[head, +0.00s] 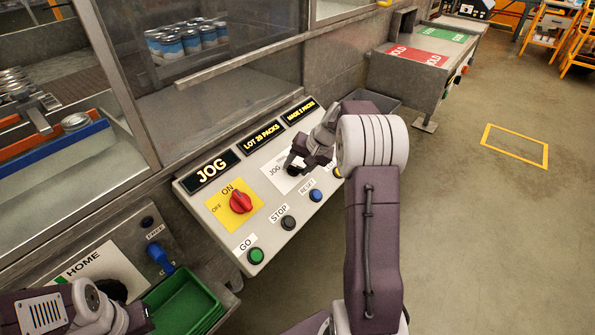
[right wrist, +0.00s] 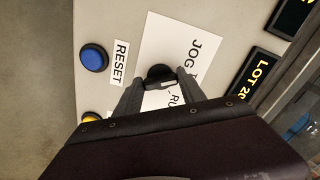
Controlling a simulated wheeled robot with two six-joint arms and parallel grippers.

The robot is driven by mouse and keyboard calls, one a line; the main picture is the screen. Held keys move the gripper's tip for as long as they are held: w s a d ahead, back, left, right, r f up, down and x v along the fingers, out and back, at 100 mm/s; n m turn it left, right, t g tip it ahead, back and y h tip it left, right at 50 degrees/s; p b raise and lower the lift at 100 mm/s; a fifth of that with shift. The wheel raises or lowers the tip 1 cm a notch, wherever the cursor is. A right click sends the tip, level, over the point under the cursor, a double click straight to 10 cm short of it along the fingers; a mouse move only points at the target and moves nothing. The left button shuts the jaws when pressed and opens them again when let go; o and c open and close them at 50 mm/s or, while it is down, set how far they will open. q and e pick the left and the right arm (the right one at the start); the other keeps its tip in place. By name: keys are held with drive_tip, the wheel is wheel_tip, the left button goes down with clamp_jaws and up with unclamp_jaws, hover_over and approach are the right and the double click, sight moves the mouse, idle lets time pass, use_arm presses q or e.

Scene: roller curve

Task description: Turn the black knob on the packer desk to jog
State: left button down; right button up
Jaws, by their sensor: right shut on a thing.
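The packer desk (head: 262,218) has a sloped pale panel with a white label plate (right wrist: 182,40) reading JOG at one side; the rest of its lettering is partly covered. The black knob (right wrist: 160,75) sits on this plate, with a light pointer mark on it. My right gripper (right wrist: 156,85) is shut on the knob, one finger on each side. In the head view my right gripper (head: 297,166) largely hides the knob. A display (head: 211,171) on the panel reads JOG. My left gripper (head: 135,318) is low at the left, away from the knob; its fingers do not show clearly.
A red switch (head: 240,202) on a yellow plate, a green GO button (head: 256,256), a dark STOP button (head: 288,223) and a blue RESET button (head: 316,195) are near the knob. A green tray (head: 182,303) is at lower left.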

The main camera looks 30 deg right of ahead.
drive_tip(key=shift+f+n+b, duration=0.1)
drive_tip(key=shift+n+b, duration=0.7)
drive_tip(key=shift+n, duration=0.7)
drive_tip(key=o, duration=1.4)
drive_tip(key=shift+c, duration=0.2)
drive_tip(key=p+v, duration=0.1)
drive_tip(key=v, duration=0.8)
